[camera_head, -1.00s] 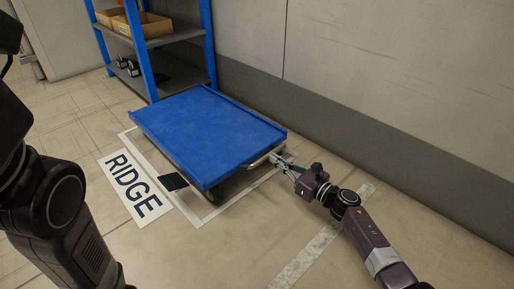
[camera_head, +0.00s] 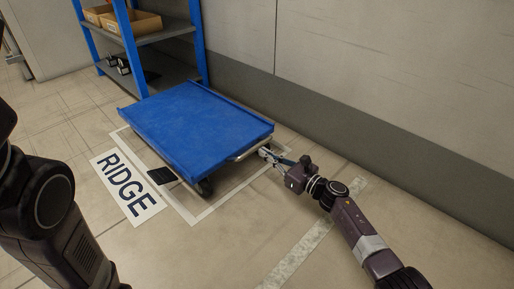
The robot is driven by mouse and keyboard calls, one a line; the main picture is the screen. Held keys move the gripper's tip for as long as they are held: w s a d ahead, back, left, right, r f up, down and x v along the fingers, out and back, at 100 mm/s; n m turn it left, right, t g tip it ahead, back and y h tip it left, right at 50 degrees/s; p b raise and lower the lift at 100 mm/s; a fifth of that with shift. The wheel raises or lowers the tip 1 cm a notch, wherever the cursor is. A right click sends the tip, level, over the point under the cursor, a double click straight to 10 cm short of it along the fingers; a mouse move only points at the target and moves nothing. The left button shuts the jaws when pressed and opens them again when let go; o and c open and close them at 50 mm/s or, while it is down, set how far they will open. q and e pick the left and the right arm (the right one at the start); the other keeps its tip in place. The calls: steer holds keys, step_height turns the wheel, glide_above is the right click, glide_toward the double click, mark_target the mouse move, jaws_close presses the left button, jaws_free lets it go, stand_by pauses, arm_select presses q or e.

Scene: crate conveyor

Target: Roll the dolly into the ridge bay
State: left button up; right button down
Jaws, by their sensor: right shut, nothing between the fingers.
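The dolly (camera_head: 195,125) is a flat blue platform with raised edges and a silver handle bar (camera_head: 250,150) at its near right end. It stands over the ridge bay (camera_head: 202,213), a white rectangle outlined on the floor beside a "RIDGE" label (camera_head: 126,188). A dark wheel shows under its near corner. The platform hides much of the bay, including its far side. My right gripper (camera_head: 268,155) is shut and empty at the handle end; I cannot tell whether it touches the bar. My left arm shows at the left edge; its gripper is outside the view.
A blue shelf rack (camera_head: 165,35) with cardboard boxes (camera_head: 138,23) stands just behind the dolly. A grey wall (camera_head: 380,120) runs along the right. The floor in front is clear, with a pale strip (camera_head: 315,240).

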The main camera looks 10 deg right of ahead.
steer(key=p+v, duration=0.1)
steer(key=v, duration=0.7)
steer(key=shift+s+d+p, duration=0.25)
steer(key=shift+d+p, duration=0.05)
steer(key=shift+p, duration=0.05)
